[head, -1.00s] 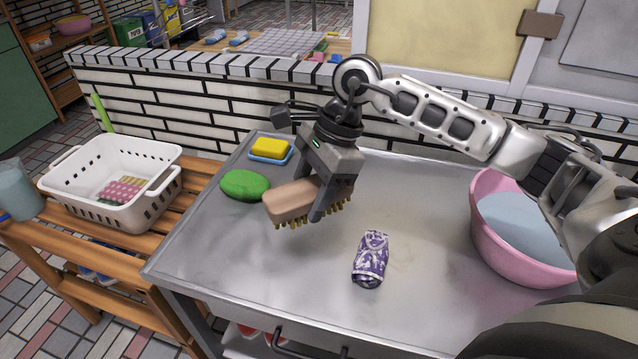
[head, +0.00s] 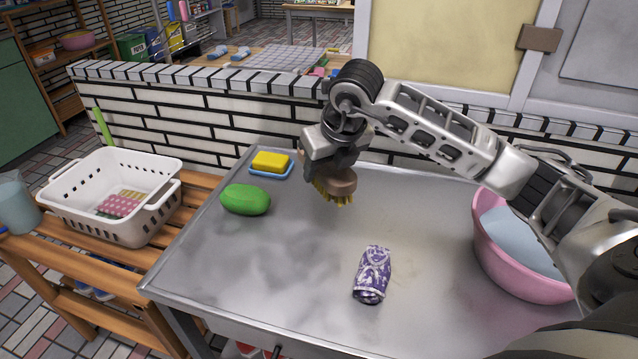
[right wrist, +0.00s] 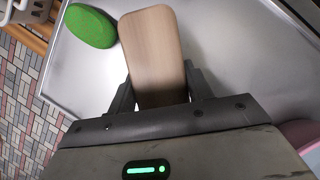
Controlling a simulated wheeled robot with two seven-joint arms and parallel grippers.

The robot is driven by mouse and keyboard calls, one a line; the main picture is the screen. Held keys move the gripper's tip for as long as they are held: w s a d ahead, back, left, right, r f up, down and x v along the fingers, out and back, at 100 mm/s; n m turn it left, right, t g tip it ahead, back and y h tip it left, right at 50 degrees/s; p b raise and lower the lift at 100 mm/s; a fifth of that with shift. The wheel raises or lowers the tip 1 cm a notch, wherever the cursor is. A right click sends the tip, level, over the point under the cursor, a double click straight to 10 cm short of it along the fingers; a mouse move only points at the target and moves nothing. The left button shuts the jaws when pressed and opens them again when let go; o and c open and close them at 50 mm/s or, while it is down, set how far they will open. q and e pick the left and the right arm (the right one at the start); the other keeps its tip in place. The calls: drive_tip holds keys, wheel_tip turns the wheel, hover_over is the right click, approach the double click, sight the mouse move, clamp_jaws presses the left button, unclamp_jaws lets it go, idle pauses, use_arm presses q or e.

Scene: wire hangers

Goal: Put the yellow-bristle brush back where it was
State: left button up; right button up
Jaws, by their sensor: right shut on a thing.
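The brush (head: 341,183) has a tan wooden back and yellow bristles that point down. My right gripper (head: 322,178) is shut on it and holds it over the back part of the metal table (head: 228,265). In the head view the gripper hides much of the brush. In the right wrist view the brush's plain wooden back (right wrist: 152,50) lies between the two fingers (right wrist: 160,92). The bristles look clear of the table top, though the exact gap is hard to tell. My left gripper is not in view.
A green oval thing (head: 245,199) and a yellow block on a blue dish (head: 270,163) are at the table's left. A purple patterned bundle (head: 373,274) lies in front. A pink basin (head: 505,260) stands right. A white basket (head: 75,205) is on the wooden bench. The table's middle is clear.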

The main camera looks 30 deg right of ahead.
drive_tip(key=w+d+f, duration=0.1)
drive_tip(key=w+f, duration=0.1)
drive_tip(key=w+d+f, duration=0.1)
drive_tip(key=w+f, duration=0.1)
drive_tip(key=w+d+f, duration=0.1)
drive_tip(key=w+f, duration=0.1)
drive_tip(key=w, duration=0.1)
drive_tip(key=shift+f, duration=0.3)
drive_tip(key=shift+w+d+f, duration=0.2)
drive_tip(key=shift+w+f, duration=0.05)
drive_tip(key=shift+f, duration=0.3)
wheel_tip(320, 180, down, 3)
drive_tip(key=shift+r, duration=0.15)
drive_tip(key=o, duration=1.4)
drive_tip(key=v, duration=1.2)
